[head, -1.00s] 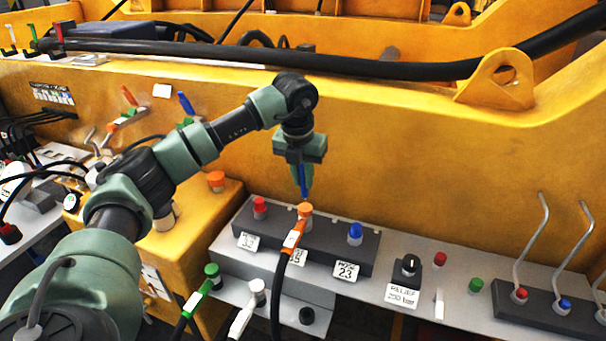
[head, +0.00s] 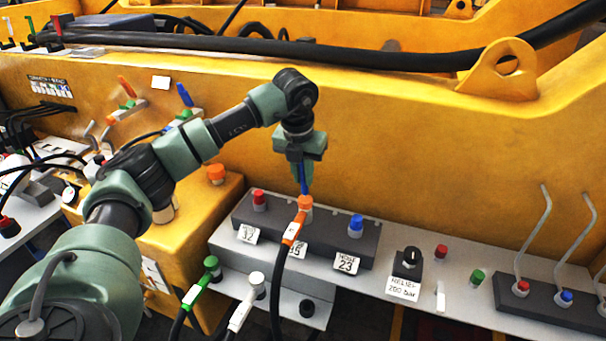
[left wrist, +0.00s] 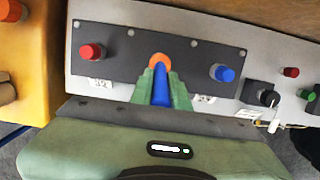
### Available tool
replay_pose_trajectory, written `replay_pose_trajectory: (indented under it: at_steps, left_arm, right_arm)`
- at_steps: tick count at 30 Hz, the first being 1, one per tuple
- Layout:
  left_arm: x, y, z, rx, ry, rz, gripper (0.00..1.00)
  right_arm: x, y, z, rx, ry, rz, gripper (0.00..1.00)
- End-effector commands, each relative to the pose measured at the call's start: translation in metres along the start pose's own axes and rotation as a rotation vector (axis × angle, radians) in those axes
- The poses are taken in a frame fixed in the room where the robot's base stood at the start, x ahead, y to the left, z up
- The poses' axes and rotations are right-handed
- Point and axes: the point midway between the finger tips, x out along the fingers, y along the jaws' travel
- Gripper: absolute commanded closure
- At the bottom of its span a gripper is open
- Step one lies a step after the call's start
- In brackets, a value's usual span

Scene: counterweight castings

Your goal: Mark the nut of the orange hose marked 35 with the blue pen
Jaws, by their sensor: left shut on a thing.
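My left gripper (head: 304,174) points down and is shut on the blue pen (head: 304,186). In the left wrist view the pen (left wrist: 161,85) sits between the green fingers (left wrist: 162,92), its far end over the orange cap. The orange hose (head: 292,231) runs up to an orange nut (head: 305,203) on the dark block, in front of a label that is partly hidden and seems to end in 5. The pen tip is at the top of this nut; whether it touches I cannot tell. The nut also shows in the left wrist view (left wrist: 160,61). My right gripper is not in view.
The dark block (head: 330,240) also carries a red cap (head: 260,200) and a blue cap (head: 356,224). A green hose (head: 199,285) and a white hose (head: 243,308) hang in front. A relief knob (head: 408,262) and upright levers (head: 573,245) stand to the right.

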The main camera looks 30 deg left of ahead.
Motion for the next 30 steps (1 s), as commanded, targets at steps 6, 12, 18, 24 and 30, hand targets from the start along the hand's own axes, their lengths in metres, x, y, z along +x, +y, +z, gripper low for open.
replay_pose_trajectory:
  at_steps: [6,12,18,24,30]
  left_arm:
    - [0.003,0.0,-0.0007,0.0,0.0,0.0,1.0]
    - [0.0054,0.0001,-0.0012,0.0,0.0,0.0,1.0]
    - [0.0078,0.0001,-0.0016,0.0,0.0,0.0,1.0]
    - [0.0088,0.0001,-0.0018,0.0,0.0,0.0,1.0]
    - [0.0089,0.0001,-0.0019,0.0,0.0,0.0,1.0]
  right_arm:
    - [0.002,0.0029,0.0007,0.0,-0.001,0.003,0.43]
    - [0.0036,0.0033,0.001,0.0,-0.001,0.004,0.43]
    - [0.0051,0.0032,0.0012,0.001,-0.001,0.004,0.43]
    - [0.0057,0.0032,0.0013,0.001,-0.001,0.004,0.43]
    - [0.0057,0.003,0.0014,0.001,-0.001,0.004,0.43]
